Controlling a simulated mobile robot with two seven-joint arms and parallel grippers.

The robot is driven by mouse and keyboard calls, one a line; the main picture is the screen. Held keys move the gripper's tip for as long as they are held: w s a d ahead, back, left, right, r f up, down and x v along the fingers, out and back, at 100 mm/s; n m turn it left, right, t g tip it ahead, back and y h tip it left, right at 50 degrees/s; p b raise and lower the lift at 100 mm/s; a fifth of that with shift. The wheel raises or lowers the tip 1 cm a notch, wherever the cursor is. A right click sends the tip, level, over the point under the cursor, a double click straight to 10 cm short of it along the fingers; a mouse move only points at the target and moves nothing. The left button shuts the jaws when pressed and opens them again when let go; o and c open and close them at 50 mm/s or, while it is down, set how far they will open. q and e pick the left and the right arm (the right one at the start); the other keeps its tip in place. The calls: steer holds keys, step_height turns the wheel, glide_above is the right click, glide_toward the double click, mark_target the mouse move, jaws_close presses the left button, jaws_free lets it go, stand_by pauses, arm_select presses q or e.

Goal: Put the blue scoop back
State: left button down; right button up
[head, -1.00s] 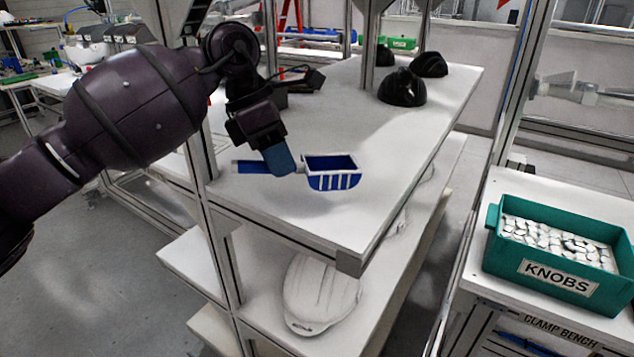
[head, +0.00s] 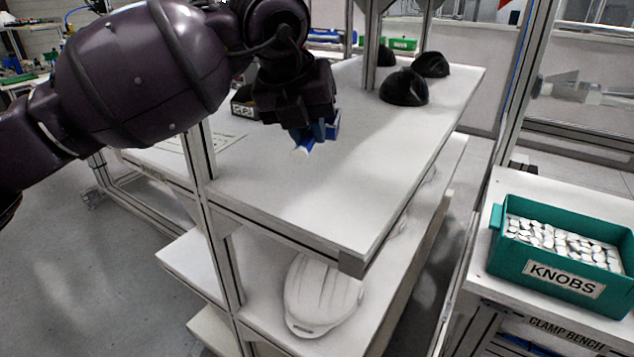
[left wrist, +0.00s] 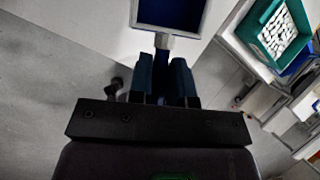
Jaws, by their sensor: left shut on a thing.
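The blue scoop (left wrist: 172,12) shows best in the left wrist view. Its blue pan with a pale rim is at the top edge and partly cut off, and its handle runs back between my fingers. My left gripper (left wrist: 162,78) is shut on the handle. In the head view my left gripper (head: 316,132) is over the white top shelf (head: 310,205). Only small blue and white parts of the scoop show there; the arm and gripper hide most of it. My right gripper is in neither view.
Black helmet shells (head: 404,88) stand at the far right of the shelf. A dark labelled bin (head: 243,104) is partly behind my left gripper. A white shell (head: 320,295) lies on the lower shelf. A green KNOBS bin (head: 556,255) stands right. The shelf's front is clear.

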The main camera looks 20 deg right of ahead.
arm_select(q)
step_height(320, 180, down, 5)
steer(key=shift+w+r+b, duration=0.1)
steer(key=shift+b, duration=0.45)
steer(key=shift+f, duration=0.55)
step_height(320, 180, down, 4)
steer(key=shift+f+b, duration=0.15)
steer(key=shift+b, duration=0.55)
steer(key=c, duration=1.1)
jaws_free()
steer(key=shift+o, duration=0.2)
